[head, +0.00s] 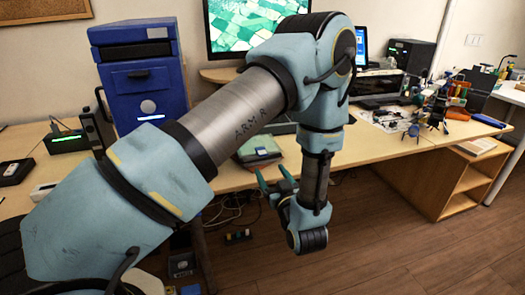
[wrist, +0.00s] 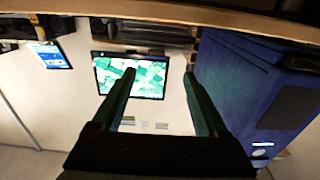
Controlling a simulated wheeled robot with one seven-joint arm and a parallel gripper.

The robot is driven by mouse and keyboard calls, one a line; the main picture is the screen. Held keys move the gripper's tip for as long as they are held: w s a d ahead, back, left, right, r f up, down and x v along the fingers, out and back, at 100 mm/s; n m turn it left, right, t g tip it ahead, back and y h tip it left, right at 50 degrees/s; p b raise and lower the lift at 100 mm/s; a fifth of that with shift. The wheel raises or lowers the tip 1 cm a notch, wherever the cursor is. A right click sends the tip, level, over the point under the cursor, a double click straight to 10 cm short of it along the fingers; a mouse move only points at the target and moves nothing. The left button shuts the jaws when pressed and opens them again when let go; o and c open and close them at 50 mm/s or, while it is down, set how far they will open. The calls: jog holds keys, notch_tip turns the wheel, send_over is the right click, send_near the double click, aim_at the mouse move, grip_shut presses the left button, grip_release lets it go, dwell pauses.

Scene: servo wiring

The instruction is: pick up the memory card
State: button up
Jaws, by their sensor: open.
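I cannot make out a memory card for certain in either view. A small blue and white item (head: 261,151) lies on a green folder-like object (head: 259,148) on the desk in the head view; it is too small to identify. My gripper (head: 272,177) is open and empty, near the desk's front edge and below that green object in the picture. In the wrist view its two teal fingers (wrist: 159,76) stand wide apart with nothing between them.
The wooden desk (head: 380,148) carries a blue cabinet (head: 145,90) at left, a monitor (head: 245,25) behind my arm, and small parts and tools (head: 395,118) at right. The wrist view appears inverted, with the monitor (wrist: 128,76) and blue cabinet (wrist: 245,85). Open floor (head: 385,240) lies in front.

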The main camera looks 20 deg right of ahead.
aim_at(264, 155)
jog(key=w+p, duration=0.1)
jog(key=w, duration=0.1)
jog(key=w+d, duration=0.1)
jog(key=w, duration=0.2)
jog(key=w+p, duration=0.1)
jog(key=w, duration=0.2)
jog(key=shift+w+d+r+p, duration=0.1)
jog(key=shift+w+d+p, duration=0.05)
jog(key=shift+d+p, duration=0.2)
jog(key=shift+c, duration=0.3)
grip_shut()
